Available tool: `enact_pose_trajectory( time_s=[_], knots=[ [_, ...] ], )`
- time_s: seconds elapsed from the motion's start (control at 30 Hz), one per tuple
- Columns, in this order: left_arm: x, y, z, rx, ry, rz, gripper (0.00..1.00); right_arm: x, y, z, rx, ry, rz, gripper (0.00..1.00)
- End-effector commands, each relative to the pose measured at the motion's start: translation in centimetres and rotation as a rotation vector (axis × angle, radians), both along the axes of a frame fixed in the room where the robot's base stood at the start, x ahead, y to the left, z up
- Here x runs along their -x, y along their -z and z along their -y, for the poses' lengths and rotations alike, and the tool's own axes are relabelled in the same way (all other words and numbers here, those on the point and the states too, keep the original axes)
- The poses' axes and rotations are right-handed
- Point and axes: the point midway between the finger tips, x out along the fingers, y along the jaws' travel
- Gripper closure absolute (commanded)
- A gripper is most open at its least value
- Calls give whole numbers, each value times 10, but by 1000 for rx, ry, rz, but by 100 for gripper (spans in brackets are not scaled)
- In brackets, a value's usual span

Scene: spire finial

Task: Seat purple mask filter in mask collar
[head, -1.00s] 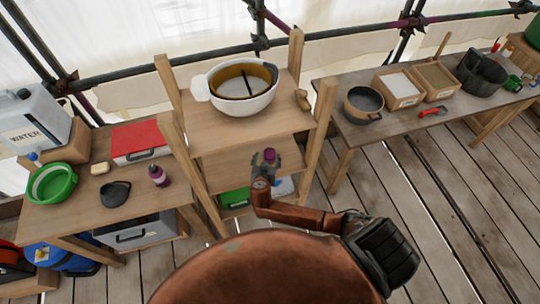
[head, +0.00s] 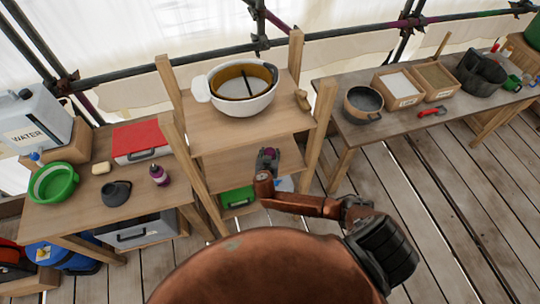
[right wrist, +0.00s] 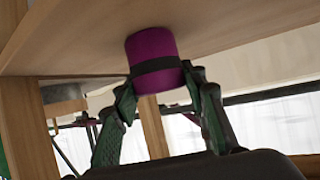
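The purple mask filter (right wrist: 152,55) is a short purple cylinder with a black band, and it also shows small in the head view (head: 269,152). My right gripper (head: 268,158) is at the front of the middle shelf. In the right wrist view its two fingers (right wrist: 160,82) close on the filter's sides at the band. Whether the filter touches the wooden board behind it, I cannot tell. A dark grey rounded object (head: 116,193) on the left table may be the mask; I cannot make out its collar. My left gripper is not in view.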

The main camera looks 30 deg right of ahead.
Motion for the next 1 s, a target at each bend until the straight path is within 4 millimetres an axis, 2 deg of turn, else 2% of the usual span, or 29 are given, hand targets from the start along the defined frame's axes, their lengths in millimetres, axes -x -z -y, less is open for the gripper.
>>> enact_pose_trajectory(
  time_s=[0.07, 0.3, 0.67, 0.77, 0.87, 1.0],
  knots=[
    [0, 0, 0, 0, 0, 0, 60, 0, 0, 0, 0, 0, 0, 70],
    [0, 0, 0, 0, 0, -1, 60, 0, 0, 0, 0, 0, 0, 86],
    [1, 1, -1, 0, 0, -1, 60, 0, -5, -1, -1, 0, 1, 86],
    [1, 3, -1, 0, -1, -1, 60, 0, -13, -1, -3, 1, 1, 86],
    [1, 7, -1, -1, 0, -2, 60, 0, -31, -1, -7, 2, 4, 86],
    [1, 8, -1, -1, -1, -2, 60, 5, -62, -29, -10, -1, 5, 86]
  ],
)
